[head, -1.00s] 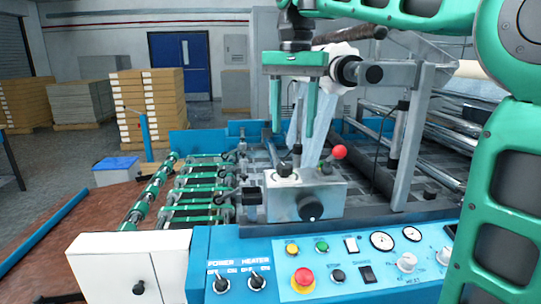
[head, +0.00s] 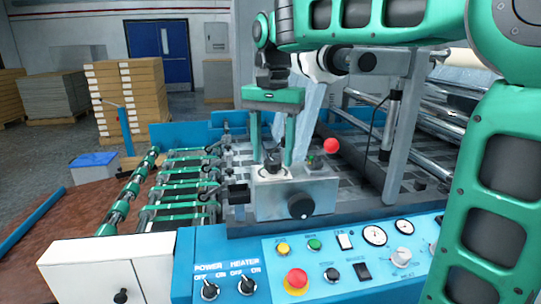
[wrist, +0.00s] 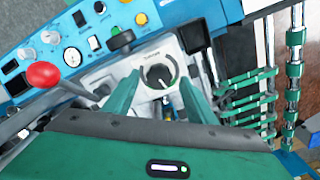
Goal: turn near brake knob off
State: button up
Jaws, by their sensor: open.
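The brake knob (head: 272,157) is a small black knob on top of the grey metal box (head: 268,200). In the wrist view the knob (wrist: 158,76) is round with a pale pointer line, inside a dark arc marking on the light plate. The small lettering there is too blurred to read. My gripper (head: 273,162) is open and points down, with its two green fingers on either side of the knob. In the wrist view my gripper (wrist: 160,84) also straddles the knob, with gaps visible between it and the fingers.
A red ball-ended lever (head: 331,145) stands right of the knob. A larger black knob (head: 301,205) is on the box's front. The blue control panel (head: 330,265) with a red button (head: 296,279) lies below. Green rollers (head: 185,180) are left.

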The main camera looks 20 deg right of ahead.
jog(key=shift+f, duration=0.5)
jog(key=c, duration=1)
jog(key=shift+c, duration=0.2)
